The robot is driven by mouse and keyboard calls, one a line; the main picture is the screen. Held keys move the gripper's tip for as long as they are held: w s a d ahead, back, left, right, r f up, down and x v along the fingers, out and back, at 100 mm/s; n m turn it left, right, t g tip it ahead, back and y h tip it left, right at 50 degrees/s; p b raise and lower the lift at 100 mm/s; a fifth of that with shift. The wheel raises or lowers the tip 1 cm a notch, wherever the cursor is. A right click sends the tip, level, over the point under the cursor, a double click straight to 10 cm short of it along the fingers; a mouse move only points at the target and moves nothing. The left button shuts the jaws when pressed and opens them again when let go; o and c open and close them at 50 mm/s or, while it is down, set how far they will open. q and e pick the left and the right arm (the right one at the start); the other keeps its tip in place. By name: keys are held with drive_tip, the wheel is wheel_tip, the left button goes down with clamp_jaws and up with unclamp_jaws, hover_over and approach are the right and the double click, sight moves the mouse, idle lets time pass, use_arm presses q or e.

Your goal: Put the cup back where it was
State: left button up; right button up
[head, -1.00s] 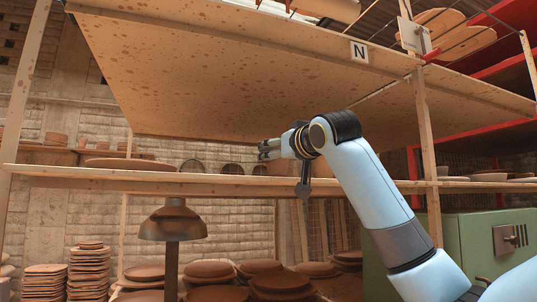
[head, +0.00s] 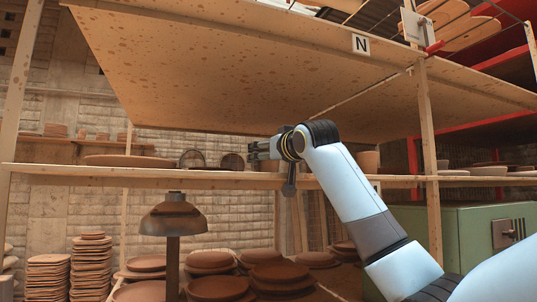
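My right gripper (head: 254,151) reaches left, just above the middle wooden shelf (head: 100,172). Its two fingers look apart, with nothing seen between them. A brown pot (head: 265,165) is partly hidden behind and below it. Two dark, round-topped pieces (head: 192,159) and (head: 232,161) stand on the shelf to its left. A terracotta cup-like pot (head: 370,161) stands on the shelf right of my forearm. I cannot tell which of these is the task's cup. My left gripper is not in view.
A broad speckled board (head: 220,80) hangs over the shelf, with an N sign (head: 361,44) on its edge. A wooden post (head: 427,140) stands right of my arm. A lamp (head: 173,215) stands in front below. Stacked plates (head: 215,288) fill the lower level.

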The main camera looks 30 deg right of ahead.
drive_tip(key=shift+o, duration=1)
drive_tip(key=shift+r, duration=0.2)
drive_tip(key=s+b, duration=0.1)
drive_tip(key=s, duration=0.2)
drive_tip(key=s+a, duration=0.1)
drive_tip(key=s, duration=0.3)
drive_tip(key=s+a+b, duration=0.1)
drive_tip(key=s, duration=0.2)
drive_tip(key=shift+s+f+b, duration=0.15)
drive_tip(key=shift+s+b, duration=0.2)
drive_tip(key=shift+s, duration=0.05)
drive_tip(key=shift+s+a, duration=0.1)
drive_tip(key=shift+s, duration=0.45)
